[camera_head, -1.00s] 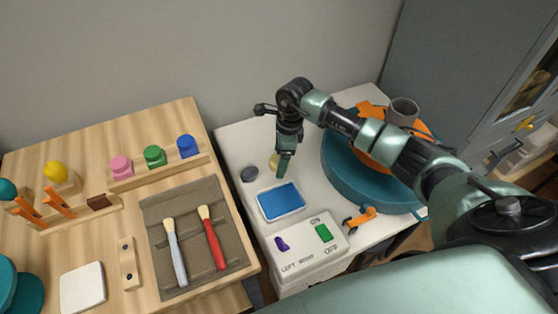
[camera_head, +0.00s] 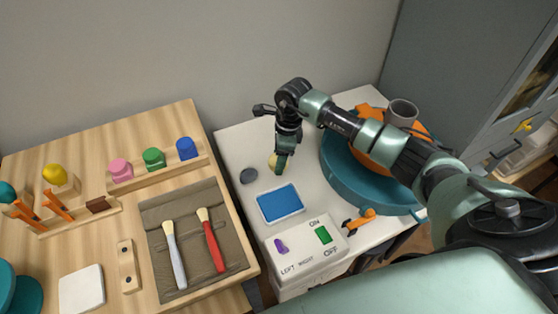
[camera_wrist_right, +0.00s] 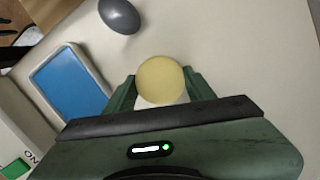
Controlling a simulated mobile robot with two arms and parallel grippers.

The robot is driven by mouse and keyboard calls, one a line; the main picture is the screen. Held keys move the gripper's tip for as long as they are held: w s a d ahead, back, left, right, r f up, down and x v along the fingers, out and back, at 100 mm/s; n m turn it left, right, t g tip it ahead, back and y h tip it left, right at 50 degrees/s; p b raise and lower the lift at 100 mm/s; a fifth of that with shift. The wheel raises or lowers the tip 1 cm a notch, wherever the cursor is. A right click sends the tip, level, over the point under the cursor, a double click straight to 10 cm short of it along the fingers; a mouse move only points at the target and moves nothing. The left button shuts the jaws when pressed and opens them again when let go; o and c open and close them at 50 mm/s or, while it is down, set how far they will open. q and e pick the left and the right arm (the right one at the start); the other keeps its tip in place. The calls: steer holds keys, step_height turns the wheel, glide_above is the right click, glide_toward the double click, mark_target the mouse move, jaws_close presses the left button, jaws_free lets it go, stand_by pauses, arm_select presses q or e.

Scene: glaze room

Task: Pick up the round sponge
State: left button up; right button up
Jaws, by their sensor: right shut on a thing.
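The round sponge (camera_wrist_right: 160,79) is pale yellow and sits between the two fingers of my right gripper (camera_wrist_right: 160,90) in the right wrist view. The fingers touch it on both sides, and the gripper is shut on it. In the head view the sponge (camera_head: 273,160) shows only partly, behind the right gripper (camera_head: 282,164), at the white table's surface. I cannot tell whether it is clear of the table. My left gripper is in neither view.
A dark grey rounded object (camera_head: 249,176) lies left of the sponge. A blue-topped tray (camera_head: 280,203) and a switch box (camera_head: 306,245) stand nearer. A teal wheel basin (camera_head: 345,183) is to the right. A wooden table (camera_head: 100,225) with brushes stands left.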

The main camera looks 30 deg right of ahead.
step_height(320, 180, up, 19)
steer(key=b, duration=0.1)
steer(key=o, duration=0.7)
steer(key=shift+c, duration=0.2)
steer(key=c, duration=0.5)
steer(key=shift+f, duration=0.1)
steer(key=shift+c, duration=0.2)
